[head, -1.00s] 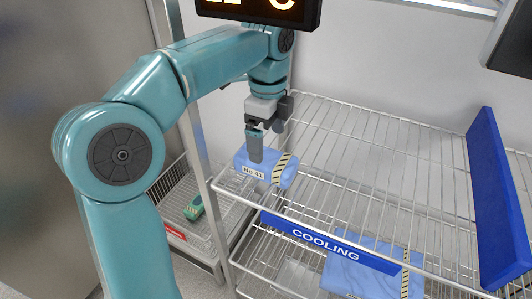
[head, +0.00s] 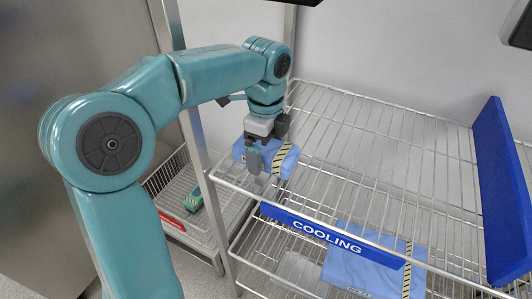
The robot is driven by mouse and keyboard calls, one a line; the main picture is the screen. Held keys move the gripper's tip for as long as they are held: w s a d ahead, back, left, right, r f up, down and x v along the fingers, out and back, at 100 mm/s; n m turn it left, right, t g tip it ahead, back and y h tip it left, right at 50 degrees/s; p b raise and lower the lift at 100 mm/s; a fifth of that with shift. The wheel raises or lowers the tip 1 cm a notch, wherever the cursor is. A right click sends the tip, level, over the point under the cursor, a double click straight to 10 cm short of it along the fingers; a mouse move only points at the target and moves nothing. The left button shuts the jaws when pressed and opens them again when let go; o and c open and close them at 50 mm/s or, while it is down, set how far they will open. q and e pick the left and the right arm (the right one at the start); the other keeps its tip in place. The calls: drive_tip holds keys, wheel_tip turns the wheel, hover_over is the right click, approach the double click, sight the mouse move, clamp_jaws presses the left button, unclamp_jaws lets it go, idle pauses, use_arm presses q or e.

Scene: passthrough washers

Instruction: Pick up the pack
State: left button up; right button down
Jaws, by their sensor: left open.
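The pack (head: 287,162) is a blue bundle with a yellow-and-black striped band. It lies on the front left corner of the upper wire shelf (head: 345,165). My left gripper (head: 266,158) points down at the pack with its jaws open. A finger covers the middle of the pack's front face and hides most of its white label. I cannot tell whether the fingers touch the pack. My right gripper is not in view.
A blue COOLING sign (head: 330,237) runs along the shelf's front edge. A blue divider panel (head: 500,195) stands at the right. Another blue pack (head: 362,275) lies on the lower shelf. A green object (head: 193,201) lies in the left rack. The upper shelf's middle is clear.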

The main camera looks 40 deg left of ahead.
use_arm(q)
drive_tip(key=shift+w, duration=0.1)
drive_tip(key=c, duration=1.1)
drive_tip(key=shift+a+r, duration=0.1)
